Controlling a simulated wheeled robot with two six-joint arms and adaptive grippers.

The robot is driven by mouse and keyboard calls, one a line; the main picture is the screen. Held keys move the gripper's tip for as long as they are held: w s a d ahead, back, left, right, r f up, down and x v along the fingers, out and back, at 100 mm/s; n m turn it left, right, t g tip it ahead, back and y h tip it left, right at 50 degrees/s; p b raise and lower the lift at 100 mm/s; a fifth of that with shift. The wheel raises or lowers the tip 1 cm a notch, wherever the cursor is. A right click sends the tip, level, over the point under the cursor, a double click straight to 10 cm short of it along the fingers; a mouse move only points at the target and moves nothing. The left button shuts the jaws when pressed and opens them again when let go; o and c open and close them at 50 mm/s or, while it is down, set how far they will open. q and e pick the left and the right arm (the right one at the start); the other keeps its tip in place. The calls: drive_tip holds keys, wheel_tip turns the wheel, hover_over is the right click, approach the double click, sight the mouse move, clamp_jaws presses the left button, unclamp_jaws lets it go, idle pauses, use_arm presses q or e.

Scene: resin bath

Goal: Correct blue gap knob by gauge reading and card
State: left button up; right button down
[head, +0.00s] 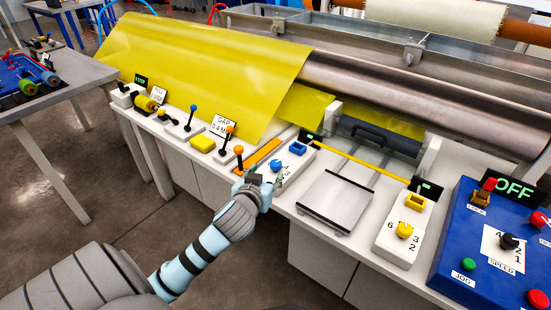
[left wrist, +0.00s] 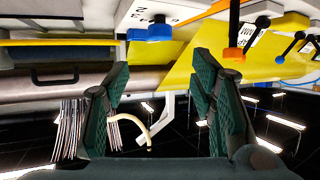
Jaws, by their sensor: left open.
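The blue gap knob (head: 277,166) sits on a white numbered panel at the table's front, partly hidden by my left gripper. A blue knob (left wrist: 160,31) also shows in the left wrist view, beyond the fingers. My left gripper (head: 264,181) is close in front of the knob; its fingers (left wrist: 163,95) are spread with nothing between them. I cannot tell whether it touches the knob. The gap card (head: 222,125) stands left and reads about "GAP 0.4 M", its end unclear. Small dark gauge displays stand behind the blue block (head: 310,138) and at right (head: 426,189); their readings are too small.
Orange-topped levers (head: 239,156) stand just left of the gripper. A yellow knob (head: 404,230) and a blue control panel (head: 470,235) marked OFF are at right. A grey tray (head: 335,200) lies between. Yellow sheet (head: 200,70) and metal roller (head: 420,95) are behind.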

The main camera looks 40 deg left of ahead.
sight(275, 163)
use_arm(q)
drive_tip(key=b+x, duration=0.1)
drive_tip(key=x, duration=0.3)
drive_tip(key=b+x, duration=0.1)
drive_tip(key=x, duration=0.3)
drive_tip(key=b+x, duration=0.1)
drive_tip(key=x, duration=0.3)
drive_tip(key=shift+f+b, duration=0.35)
drive_tip(key=shift+b, duration=0.05)
drive_tip(key=shift+w+a, duration=0.1)
drive_tip(key=shift+w, duration=0.15)
drive_tip(key=shift+c, duration=0.2)
